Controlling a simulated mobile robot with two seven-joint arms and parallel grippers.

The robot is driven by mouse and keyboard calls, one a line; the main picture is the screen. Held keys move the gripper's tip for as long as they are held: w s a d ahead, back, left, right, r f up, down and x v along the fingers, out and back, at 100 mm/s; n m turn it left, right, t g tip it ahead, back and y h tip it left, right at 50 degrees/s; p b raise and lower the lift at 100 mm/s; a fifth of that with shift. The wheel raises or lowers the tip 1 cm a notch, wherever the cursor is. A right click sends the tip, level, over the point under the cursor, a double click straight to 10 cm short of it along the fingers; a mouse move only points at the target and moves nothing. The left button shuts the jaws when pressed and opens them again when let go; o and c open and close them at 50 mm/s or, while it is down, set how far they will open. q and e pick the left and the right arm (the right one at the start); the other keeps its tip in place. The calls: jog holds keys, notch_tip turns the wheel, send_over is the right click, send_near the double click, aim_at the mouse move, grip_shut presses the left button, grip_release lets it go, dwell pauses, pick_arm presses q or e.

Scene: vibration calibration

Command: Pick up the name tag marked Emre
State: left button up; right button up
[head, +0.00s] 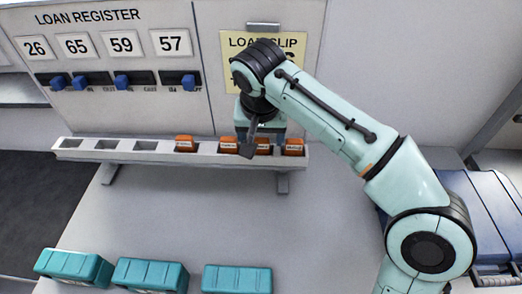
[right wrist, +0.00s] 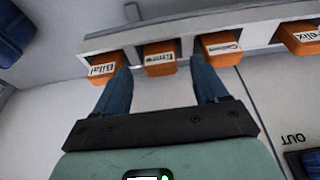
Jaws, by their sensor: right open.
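The orange name tag marked Emre (right wrist: 159,57) sits in a slot of the grey rack, between two other orange tags. In the head view the Emre tag (head: 264,148) is partly hidden behind my right gripper (head: 262,142). In the right wrist view my right gripper (right wrist: 161,68) is open, one blue finger toward each side of the Emre tag, the tips near the neighbouring tags. Nothing shows held between the fingers. I cannot tell how far the fingertips are from the tag. My left gripper is out of view.
The rack (head: 112,155) also holds a tag marked Felix (right wrist: 303,36) and two tags beside Emre, at left (right wrist: 103,69) and right (right wrist: 221,46). Empty slots lie at its left end. Teal boxes (head: 150,273) stand in front; a register panel (head: 115,20) stands behind.

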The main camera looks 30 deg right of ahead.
aim_at(261, 149)
jog(key=x, duration=0.2)
jog(key=shift+w+f+b, duration=0.1)
jog(key=shift+f+b, duration=0.2)
jog(key=shift+f, duration=0.1)
jog(key=c, duration=1.1)
jog(key=shift+r, duration=0.1)
jog(key=shift+c, duration=0.2)
